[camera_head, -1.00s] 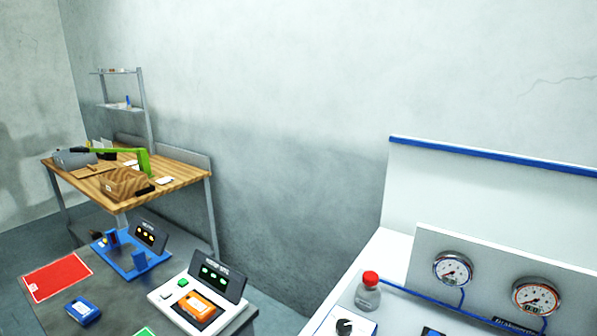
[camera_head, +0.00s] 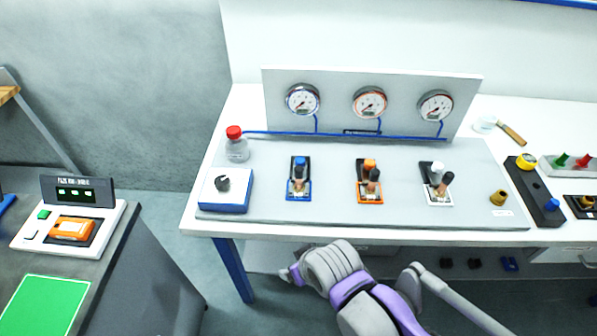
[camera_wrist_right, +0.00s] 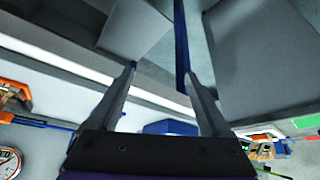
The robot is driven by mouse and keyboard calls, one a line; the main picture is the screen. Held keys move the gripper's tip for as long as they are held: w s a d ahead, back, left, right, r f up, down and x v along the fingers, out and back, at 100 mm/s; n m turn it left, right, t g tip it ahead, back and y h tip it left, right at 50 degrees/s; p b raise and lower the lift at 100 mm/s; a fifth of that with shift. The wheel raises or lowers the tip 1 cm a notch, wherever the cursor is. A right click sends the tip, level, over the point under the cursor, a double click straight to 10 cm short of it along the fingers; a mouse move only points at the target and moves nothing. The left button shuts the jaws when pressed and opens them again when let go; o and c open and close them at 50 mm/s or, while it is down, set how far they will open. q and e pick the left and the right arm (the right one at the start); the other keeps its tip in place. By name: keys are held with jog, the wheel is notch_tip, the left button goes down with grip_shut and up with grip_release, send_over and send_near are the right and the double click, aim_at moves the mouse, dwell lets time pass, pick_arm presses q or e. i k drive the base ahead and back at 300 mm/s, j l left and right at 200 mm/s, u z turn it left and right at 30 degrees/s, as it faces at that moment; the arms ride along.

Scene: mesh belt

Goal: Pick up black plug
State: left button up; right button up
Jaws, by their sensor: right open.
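No single thing is clearly the black plug. In the head view, dark-topped pieces stand at the blue station (camera_head: 298,190), the orange station (camera_head: 369,195) and the white station (camera_head: 440,198) on the bench panel. Small black pieces (camera_head: 446,263) also lie on the shelf below the bench. My right gripper (camera_wrist_right: 159,72) is open and empty in the right wrist view, its fingers apart near the bench edge. In the head view my grey and purple arm is below the bench front, and its fingers are hard to make out. My left gripper is out of view.
A panel with three gauges (camera_head: 369,102) stands behind the stations. A red-capped bottle (camera_head: 236,148) and a blue-white knob box (camera_head: 226,190) are at the bench's left. A brass piece (camera_head: 498,198) stands to the right. A dark table with an orange device (camera_head: 72,229) is at far left.

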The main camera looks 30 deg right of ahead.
aim_at(375, 173)
jog(key=z, duration=2.8)
